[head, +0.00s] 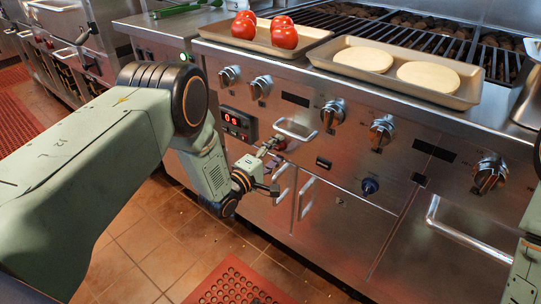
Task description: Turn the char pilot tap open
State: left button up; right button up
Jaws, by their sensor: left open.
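The steel grill front carries a small red part (280,143) beside a bar handle, below the red "08" display. A dark blue round knob (370,186) sits lower and further right on the panel. I cannot tell from labels which one is the char pilot tap. My left gripper (269,149) is open, with its fingertips close to the red part, partly covering it. Whether they touch it cannot be told. My right gripper is out of view; only part of my right arm shows at the right edge.
Bar handles (296,130) stick out near my left gripper, and a long handle (465,232) at lower right. Trays with tomatoes (285,36) and flat rounds (428,75) rest above. A red mat (236,284) lies on the tiled floor.

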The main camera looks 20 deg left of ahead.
pick_arm(q)
jog(key=v, duration=1.2)
